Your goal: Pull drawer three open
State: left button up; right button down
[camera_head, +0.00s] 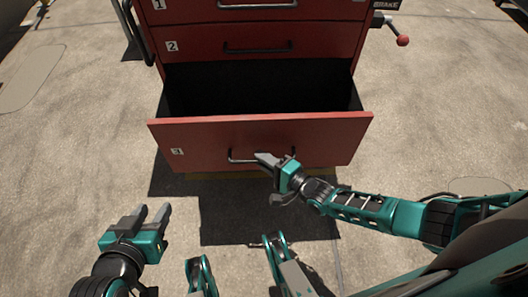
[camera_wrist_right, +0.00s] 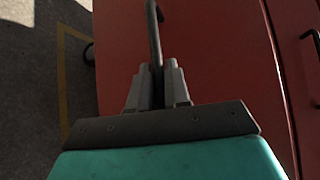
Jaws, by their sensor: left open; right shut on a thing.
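Drawer three (camera_head: 210,140) is the lowest drawer of a red cabinet. It stands well out from the cabinet, and its dark inside shows from above. Its label "3" is at the left of its front. My right gripper (camera_head: 268,160) is at the drawer's dark bar handle (camera_head: 240,158), shut on it near its right part. In the right wrist view the handle (camera_wrist_right: 153,35) runs between the two fingers (camera_wrist_right: 158,85), against the red front. My left gripper (camera_head: 151,217) is open and empty, low at the left, apart from the cabinet.
Drawer two (camera_head: 195,45) and drawer one (camera_head: 185,12) above are shut. A lever with a red knob (camera_head: 402,40) sticks out at the cabinet's right beside a "BRAKE" sign (camera_head: 386,5). Concrete floor (camera_head: 70,130) is clear on both sides.

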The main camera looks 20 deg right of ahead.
jog(key=shift+s, duration=0.1)
jog(key=c, duration=1.2)
grip_release()
pick_arm(q)
jog(key=shift+s+a+r+p, duration=0.15)
jog(key=shift+a+r+p, duration=0.45)
jog(key=shift+p, duration=0.9)
pick_arm(e)
jog(key=shift+v, duration=6)
pick_arm(q)
jog(key=shift+d+r, duration=0.1)
jog(key=shift+r, duration=0.05)
